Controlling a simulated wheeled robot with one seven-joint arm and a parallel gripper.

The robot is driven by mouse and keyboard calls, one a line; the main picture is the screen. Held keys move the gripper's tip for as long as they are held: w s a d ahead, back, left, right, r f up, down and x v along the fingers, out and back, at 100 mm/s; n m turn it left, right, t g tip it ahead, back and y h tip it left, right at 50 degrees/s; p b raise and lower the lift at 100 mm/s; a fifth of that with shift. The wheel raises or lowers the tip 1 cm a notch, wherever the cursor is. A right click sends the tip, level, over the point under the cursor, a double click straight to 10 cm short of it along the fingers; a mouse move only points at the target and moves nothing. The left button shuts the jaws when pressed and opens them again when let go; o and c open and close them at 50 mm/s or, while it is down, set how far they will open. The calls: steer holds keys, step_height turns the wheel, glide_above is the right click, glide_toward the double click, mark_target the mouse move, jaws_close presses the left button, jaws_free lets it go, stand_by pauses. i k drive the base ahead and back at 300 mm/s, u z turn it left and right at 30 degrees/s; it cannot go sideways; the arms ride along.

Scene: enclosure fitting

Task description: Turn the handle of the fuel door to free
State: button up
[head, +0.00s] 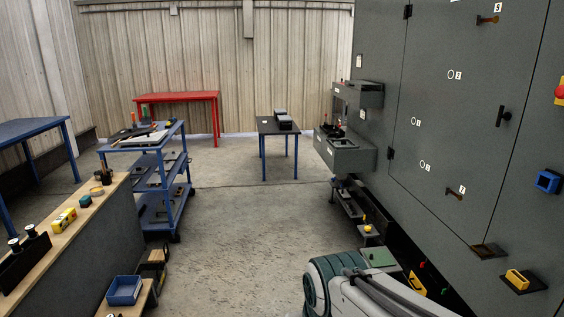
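A tall dark grey enclosure (382,40) fills the right side of the head view. It has a large door panel (450,130), shut, with hinges on its left edge. A black handle (504,116) sits near the door's right edge, slightly tilted. Brown latch-like parts sit near the door's top (487,20) and bottom (454,194). No readable label names the fuel door, so I cannot tell for certain that this is it. My gripper is not in view; only part of my arm shows at the bottom.
Small shelves with a yellow block (517,279) and a blue socket (547,181) jut from the enclosure. Grey boxes (345,155) project at its far end. A blue cart (160,178) and wooden-topped counter (75,235) stand left. The floor between is clear.

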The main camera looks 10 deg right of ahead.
mark_target(499, 115)
steer(key=z, duration=0.2)
steer(key=i, duration=1.5)
steer(key=z, duration=1.1)
steer(key=i, duration=1.65)
steer(key=z, duration=0.9)
